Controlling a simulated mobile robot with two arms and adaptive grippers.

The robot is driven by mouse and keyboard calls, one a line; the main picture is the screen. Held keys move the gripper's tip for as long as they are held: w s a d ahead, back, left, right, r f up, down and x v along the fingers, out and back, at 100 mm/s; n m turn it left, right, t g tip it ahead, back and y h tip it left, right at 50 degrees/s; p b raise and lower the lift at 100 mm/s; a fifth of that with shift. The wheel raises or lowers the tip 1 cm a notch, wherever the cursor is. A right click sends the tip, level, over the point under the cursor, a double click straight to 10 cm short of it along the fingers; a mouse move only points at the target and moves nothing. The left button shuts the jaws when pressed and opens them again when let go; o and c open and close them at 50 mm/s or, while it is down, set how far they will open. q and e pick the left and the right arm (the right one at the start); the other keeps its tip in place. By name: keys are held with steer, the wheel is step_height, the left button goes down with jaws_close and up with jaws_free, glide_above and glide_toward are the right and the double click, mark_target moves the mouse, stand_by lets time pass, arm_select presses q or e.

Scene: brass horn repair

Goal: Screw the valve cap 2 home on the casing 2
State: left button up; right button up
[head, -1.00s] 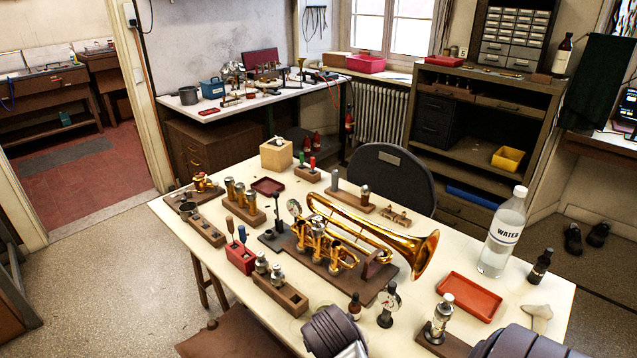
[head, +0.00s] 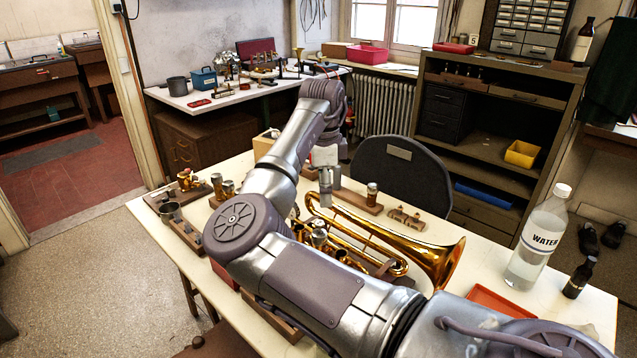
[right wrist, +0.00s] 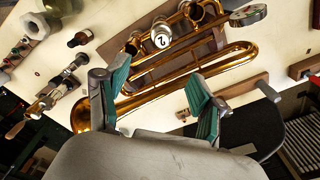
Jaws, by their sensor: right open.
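The brass trumpet (head: 440,262) lies on a dark wooden holder on the table, partly hidden by my right arm. In the right wrist view the trumpet's tubing (right wrist: 228,57) crosses the picture, with a row of valve casings near the top. My left gripper is not in view.
A water bottle (head: 540,240) and a dark small bottle (head: 579,278) stand at the table's right. A red tray (head: 500,303) lies in front of them. Wooden blocks with parts (head: 182,228) stand at the left. A chair (head: 400,170) is behind the table.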

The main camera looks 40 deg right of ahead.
mark_target(320, 223)
steer(key=f, duration=0.8)
steer(key=a+f, duration=0.1)
steer(key=f, duration=0.3)
steer(key=shift+w+f+p, duration=0.1)
steer(key=shift+w+p, duration=0.25)
steer(key=shift+w, duration=0.05)
steer(key=shift+c, duration=0.2)
steer(key=shift+d, duration=0.1)
jaws_close()
steer(key=shift+m+p, duration=0.35)
steer(key=shift+m, duration=0.15)
steer(key=shift+m+p, duration=0.65)
steer(key=shift+m, duration=0.45)
steer(key=shift+m+p, duration=0.4)
steer(key=shift+m, duration=0.8)
